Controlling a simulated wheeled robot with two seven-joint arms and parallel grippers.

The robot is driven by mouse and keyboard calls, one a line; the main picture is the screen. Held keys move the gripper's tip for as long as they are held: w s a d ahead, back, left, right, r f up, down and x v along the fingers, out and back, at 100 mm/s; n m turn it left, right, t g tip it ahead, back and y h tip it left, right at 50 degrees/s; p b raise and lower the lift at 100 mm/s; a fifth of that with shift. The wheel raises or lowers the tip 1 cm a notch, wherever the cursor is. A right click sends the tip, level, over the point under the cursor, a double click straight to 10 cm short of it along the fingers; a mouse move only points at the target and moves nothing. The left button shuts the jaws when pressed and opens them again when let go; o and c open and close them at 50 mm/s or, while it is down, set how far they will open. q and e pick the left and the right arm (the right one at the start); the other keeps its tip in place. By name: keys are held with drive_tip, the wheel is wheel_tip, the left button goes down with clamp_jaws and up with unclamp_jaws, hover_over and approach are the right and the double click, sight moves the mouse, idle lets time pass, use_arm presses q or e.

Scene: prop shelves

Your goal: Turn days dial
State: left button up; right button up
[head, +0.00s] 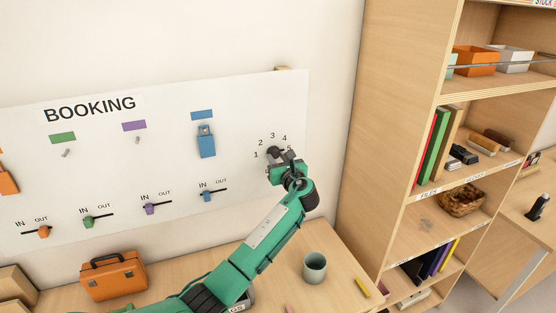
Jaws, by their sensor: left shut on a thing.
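The days dial (275,153) is a dark knob at the right end of the white BOOKING board. The numbers 1 to 4 show around its left and top side. My left gripper (281,161) is at the dial and shut on it, coming from below right. The gripper and wrist cover most of the dial and whatever marks lie to its right, so its pointer cannot be read. My right gripper is not in view.
The BOOKING board (90,190) carries several IN/OUT sliders and a hanging blue tag (206,142). An orange case (112,276) and a grey-green mug (314,267) stand on the desk below. A wooden shelf (388,140) stands close on the right.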

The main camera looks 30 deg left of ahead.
use_arm(q)
drive_tip(key=o, duration=1)
drive_tip(key=shift+c, duration=0.2)
drive_tip(key=shift+f, duration=0.1)
drive_tip(key=shift+s+d+b, duration=0.25)
drive_tip(key=shift+d+b, duration=0.05)
drive_tip(key=shift+d, duration=0.05)
drive_tip(key=b+v, duration=0.5)
drive_tip(key=v, duration=0.8)
